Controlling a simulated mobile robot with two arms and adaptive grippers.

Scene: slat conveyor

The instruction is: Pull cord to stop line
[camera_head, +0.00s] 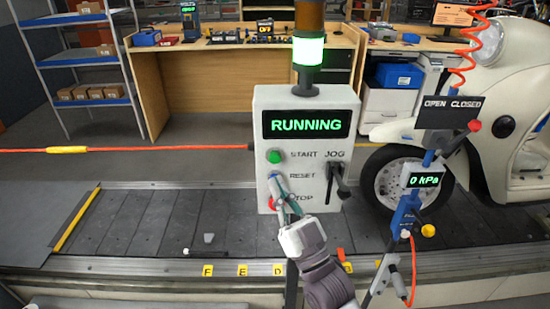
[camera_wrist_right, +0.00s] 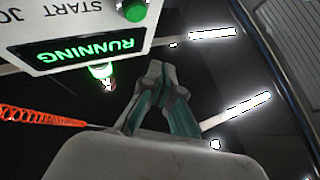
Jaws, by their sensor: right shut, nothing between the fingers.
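The orange-red pull cord (camera_head: 170,148) runs across behind the conveyor in the head view, with a yellow sleeve (camera_head: 67,150) on its left part. The stack light (camera_head: 308,50) glows green. My right gripper (camera_head: 279,182) is shut and empty in front of the box's RESET and STOP area, partly hiding those buttons. It is apart from the cord. In the right wrist view its fingers (camera_wrist_right: 163,78) are together, with the box upside down above. My left gripper is not in view.
The slat conveyor (camera_head: 125,222) spans the front. A lever (camera_head: 338,180) sits on the box's right. At right stand a blue valve post with a 0 kPa display (camera_head: 425,180) and a cream scooter (camera_head: 515,130). A coiled orange line (camera_wrist_right: 40,116) shows in the wrist view.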

